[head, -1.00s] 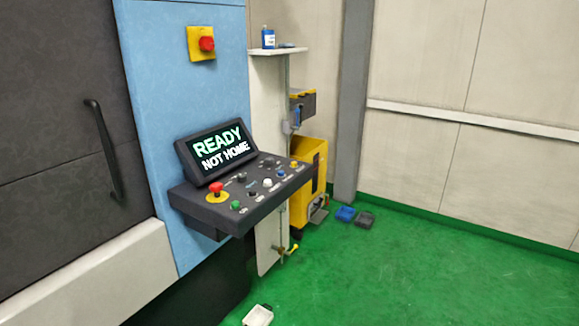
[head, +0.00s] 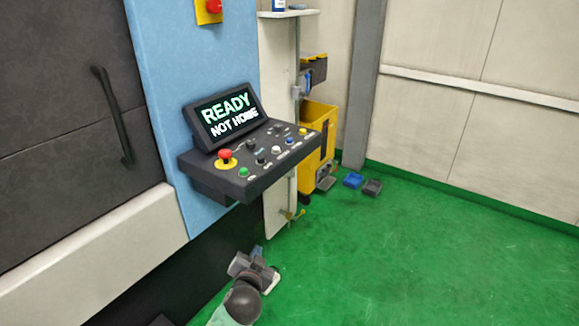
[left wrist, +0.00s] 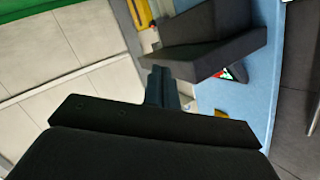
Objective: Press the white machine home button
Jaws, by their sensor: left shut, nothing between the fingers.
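The white button (head: 276,150) is a small round cap on the sloping dark control panel (head: 215,178), between the green button (head: 243,172) and the blue button (head: 290,141). The screen (head: 228,115) above the panel reads "READY NOT HOME". My left gripper (head: 257,251) is shut and empty, low in the head view, below the panel and apart from it. In the left wrist view its closed fingers (left wrist: 160,82) point toward the dark panel housing (left wrist: 210,45); the button face is not visible there. My right gripper is not in view.
A red emergency stop (head: 225,155) sits at the panel's left, and a yellow button (head: 303,131) at its right end. A yellow bin (head: 318,140) stands behind the panel. Green floor to the right is open.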

